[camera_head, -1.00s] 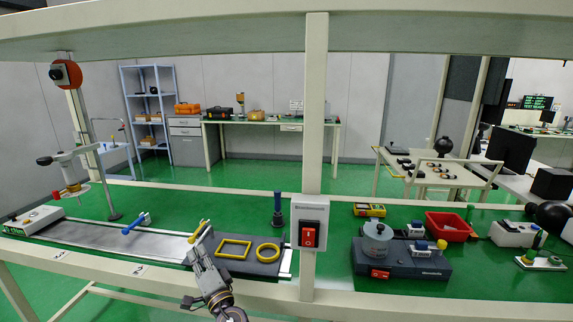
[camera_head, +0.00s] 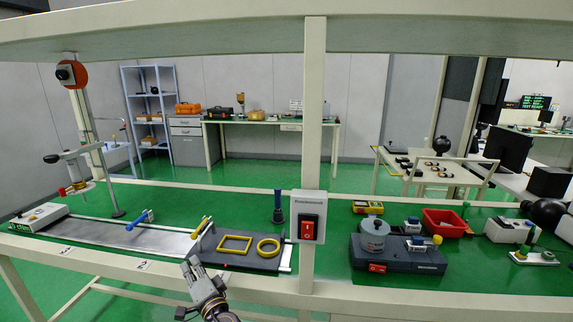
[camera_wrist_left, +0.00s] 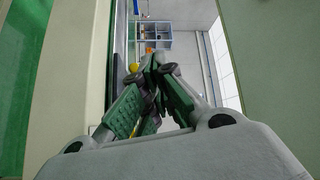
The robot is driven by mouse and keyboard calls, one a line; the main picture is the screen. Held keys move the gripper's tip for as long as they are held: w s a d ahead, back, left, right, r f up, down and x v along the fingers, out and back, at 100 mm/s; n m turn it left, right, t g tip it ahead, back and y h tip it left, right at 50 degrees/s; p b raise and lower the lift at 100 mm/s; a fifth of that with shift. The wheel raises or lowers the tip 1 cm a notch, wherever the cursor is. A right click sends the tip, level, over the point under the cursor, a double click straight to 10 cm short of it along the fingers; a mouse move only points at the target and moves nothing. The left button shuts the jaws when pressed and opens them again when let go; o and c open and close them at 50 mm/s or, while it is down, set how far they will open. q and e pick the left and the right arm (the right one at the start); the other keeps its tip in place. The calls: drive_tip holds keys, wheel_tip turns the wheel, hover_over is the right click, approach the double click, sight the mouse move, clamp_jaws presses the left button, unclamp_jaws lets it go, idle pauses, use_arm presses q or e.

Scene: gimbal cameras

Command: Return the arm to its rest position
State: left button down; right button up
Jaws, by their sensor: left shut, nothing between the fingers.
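My left gripper (camera_head: 190,264) is low in the head view, in front of the bench's front rail (camera_head: 120,266). Its fingers point up and left toward the rail and are shut with nothing between them. In the left wrist view the two green-padded fingers (camera_wrist_left: 150,62) meet at their tips. The gripper is apart from the yellow-handled clamp (camera_head: 200,228) on the rail track. My right gripper is in neither view.
A post carries a red switch (camera_head: 308,227). A dark grey device (camera_head: 400,258) and red bin (camera_head: 443,222) stand on the right.

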use_arm(q)
drive_tip(key=s+f+n+g+h, duration=0.5)
drive_tip(key=s+f+g+h, duration=0.35)
drive_tip(key=s+f, duration=0.85)
drive_tip(key=s+d+f+g+h, duration=0.1)
drive_tip(key=s+d+g+h, duration=0.3)
drive_tip(key=s, duration=0.6)
wheel_tip(320, 180, down, 29)
drive_tip(key=s+d, duration=0.3)
drive_tip(key=s+a+r+p, duration=0.2)
drive_tip(key=s+a+p, duration=0.1)
drive_tip(key=s+p, duration=0.8)
drive_tip(key=s+a+r+g+p, duration=0.1)
drive_tip(key=s+a+r+p, duration=0.2)
drive_tip(key=s+p, duration=0.8)
drive_tip(key=p, duration=0.7)
drive_tip(key=shift+a+m, duration=0.25)
drive_tip(key=shift+m, duration=0.15)
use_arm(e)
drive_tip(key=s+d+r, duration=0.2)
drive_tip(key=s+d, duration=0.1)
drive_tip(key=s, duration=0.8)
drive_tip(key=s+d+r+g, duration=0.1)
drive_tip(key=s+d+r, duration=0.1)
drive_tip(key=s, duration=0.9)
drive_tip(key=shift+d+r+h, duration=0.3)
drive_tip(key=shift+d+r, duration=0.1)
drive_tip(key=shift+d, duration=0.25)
